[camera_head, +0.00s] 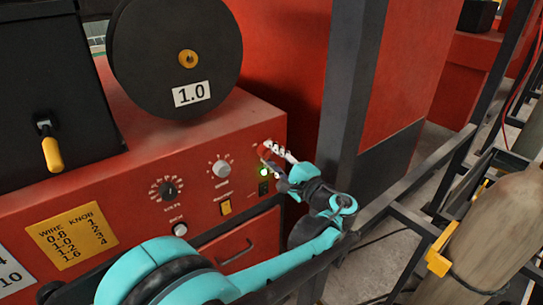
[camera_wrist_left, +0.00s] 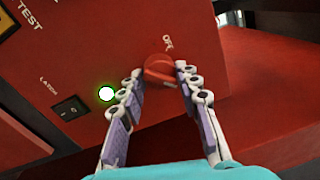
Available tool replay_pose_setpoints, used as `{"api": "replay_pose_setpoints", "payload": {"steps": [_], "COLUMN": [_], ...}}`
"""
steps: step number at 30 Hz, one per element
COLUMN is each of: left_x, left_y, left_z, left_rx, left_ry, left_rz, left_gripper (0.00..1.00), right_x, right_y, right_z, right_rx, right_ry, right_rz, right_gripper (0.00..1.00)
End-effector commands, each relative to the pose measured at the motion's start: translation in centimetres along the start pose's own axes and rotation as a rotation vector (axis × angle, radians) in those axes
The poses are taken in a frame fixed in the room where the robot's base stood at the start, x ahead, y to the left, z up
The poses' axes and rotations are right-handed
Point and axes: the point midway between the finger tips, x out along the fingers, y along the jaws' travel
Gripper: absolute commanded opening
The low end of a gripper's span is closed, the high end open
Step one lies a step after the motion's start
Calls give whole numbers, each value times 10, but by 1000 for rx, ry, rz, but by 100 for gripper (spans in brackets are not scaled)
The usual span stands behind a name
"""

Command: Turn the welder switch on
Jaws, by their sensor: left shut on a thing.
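The welder is a red panel (camera_head: 130,215) with dials and labels. Its red rotary switch (camera_wrist_left: 160,71) is at the panel's upper right, and it shows partly behind the fingers in the head view (camera_head: 264,151). A small label above the switch in the wrist view seems to read OFF. My left gripper (camera_wrist_left: 159,74) has its fingers on both sides of the switch and is shut on it; it also shows in the head view (camera_head: 272,153). A round indicator light (camera_head: 264,172) below the switch glows green. My right gripper is not in view.
A black rocker switch (camera_wrist_left: 70,108) sits near the light. A black wire spool (camera_head: 175,75) marked 1.0 stands above the panel. A dark steel post (camera_head: 350,90) rises close to the right of my gripper. A gas cylinder (camera_head: 490,235) stands at the right.

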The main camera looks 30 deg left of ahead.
Motion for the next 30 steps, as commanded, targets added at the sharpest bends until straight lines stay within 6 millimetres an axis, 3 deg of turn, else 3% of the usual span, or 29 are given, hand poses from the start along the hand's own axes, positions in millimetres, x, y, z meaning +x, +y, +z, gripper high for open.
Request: {"api": "replay_pose_setpoints", "payload": {"steps": [6,7,9,20,23,30], "left_x": [0,0,0,-3,-15,-66], "left_y": [1,1,1,0,0,0], "left_z": [0,0,0,0,-1,-1], "left_rx": [0,0,0,-1,-1,-1], "left_ry": [0,0,0,1,3,5], "left_rz": [2,2,2,0,0,0], "left_gripper": [4,35,54,54,54,54], "right_x": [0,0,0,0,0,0], "right_y": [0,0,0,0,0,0], "right_z": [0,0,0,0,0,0], "right_rx": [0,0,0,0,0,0], "right_ry": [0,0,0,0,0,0], "right_rz": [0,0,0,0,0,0], "right_gripper": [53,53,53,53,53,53]}}
